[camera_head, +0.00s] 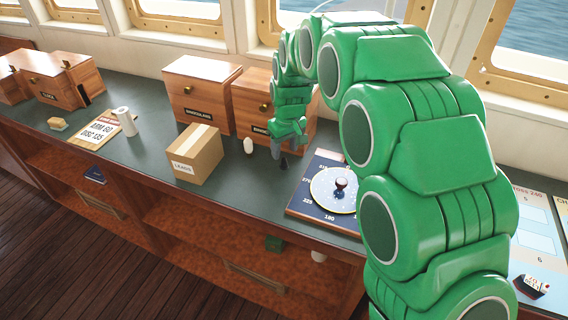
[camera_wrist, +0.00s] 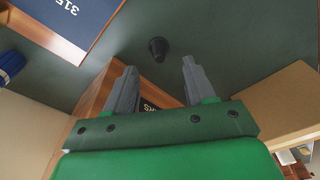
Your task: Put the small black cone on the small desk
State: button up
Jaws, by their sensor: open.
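The small black cone (camera_wrist: 158,48) lies on the dark green counter top in the wrist view, just beyond my fingertips and roughly centred between them. I cannot tell whether it is touching a finger. My gripper (camera_wrist: 159,68) is open, with a grey finger on each side and nothing held. In the head view my gripper (camera_head: 283,152) points down at the counter, between the cardboard box and the compass board. The cone is not clearly seen there. I cannot tell which piece of furniture is the small desk.
A cardboard box (camera_head: 195,155) stands left of my gripper, and a small white object (camera_head: 248,146) is closer. Wooden drawer boxes (camera_head: 201,95) line the back. A blue compass board (camera_head: 308,208) lies to the right, with a dark knob (camera_head: 340,185) on it. The long counter (camera_head: 150,150) has bare patches.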

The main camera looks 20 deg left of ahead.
aim_at(284, 158)
jog(key=shift+w+a+f, duration=0.1)
jog(key=shift+f, duration=1.2)
jog(key=shift+w+a+f, duration=0.1)
jog(key=shift+f, duration=1.2)
grip_shut()
